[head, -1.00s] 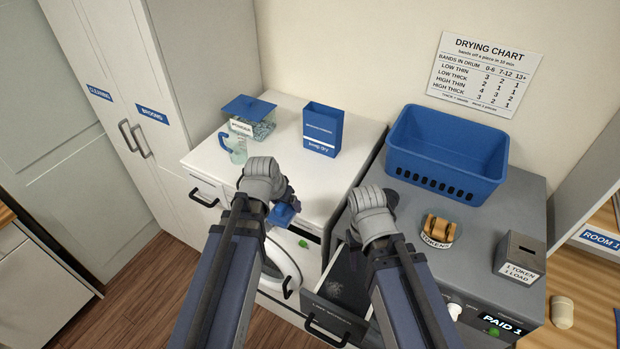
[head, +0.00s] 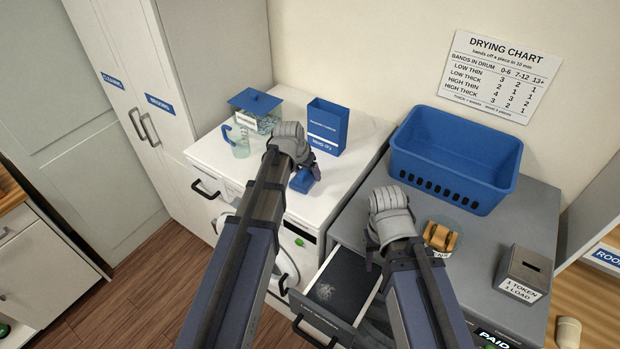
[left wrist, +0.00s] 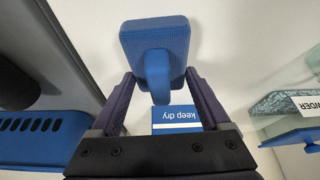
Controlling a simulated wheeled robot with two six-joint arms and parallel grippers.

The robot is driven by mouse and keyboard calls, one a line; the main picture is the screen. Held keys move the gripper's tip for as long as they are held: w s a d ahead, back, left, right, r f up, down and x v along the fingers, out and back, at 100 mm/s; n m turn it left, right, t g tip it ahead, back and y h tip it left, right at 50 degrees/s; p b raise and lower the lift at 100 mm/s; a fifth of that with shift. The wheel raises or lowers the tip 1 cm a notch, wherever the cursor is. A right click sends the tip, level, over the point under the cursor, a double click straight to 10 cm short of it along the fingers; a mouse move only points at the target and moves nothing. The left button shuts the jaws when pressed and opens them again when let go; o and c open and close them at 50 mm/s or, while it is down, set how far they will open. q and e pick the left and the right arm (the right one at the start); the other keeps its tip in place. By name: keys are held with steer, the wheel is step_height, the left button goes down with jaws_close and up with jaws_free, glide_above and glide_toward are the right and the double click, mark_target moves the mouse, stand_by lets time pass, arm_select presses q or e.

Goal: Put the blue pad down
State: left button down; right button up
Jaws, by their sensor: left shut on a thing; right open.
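The blue pad (head: 303,181) is in my left gripper (head: 311,169), over the front right part of the white machine's top (head: 345,190). In the left wrist view the pad (left wrist: 156,36) shows as a rounded blue block, and its grip (left wrist: 157,78) is between the two fingers. I cannot tell whether the pad touches the white top. My right gripper (head: 390,207) is open and empty, over the left part of the grey machine's top; its fingers are mostly hidden by its own body.
A blue "keep dry" box (head: 327,126), a lidded powder tub (head: 256,108) and a clear jug (head: 240,142) stand behind on the white top. A drawer (head: 335,292) is open below.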

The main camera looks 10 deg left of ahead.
arm_select(q)
step_height(320, 180, down, 2)
steer(key=shift+s+b, duration=0.1)
steer(key=shift+b, duration=0.25)
steer(key=shift+s+a, duration=0.1)
steer(key=shift+s+r, duration=0.1)
steer(key=shift+r, duration=0.05)
steer(key=shift+f, duration=0.25)
jaws_free()
steer(key=shift+r, duration=0.15)
arm_select(e)
step_height(320, 180, down, 2)
steer(key=shift+s+d, duration=0.1)
steer(key=shift+f, duration=0.1)
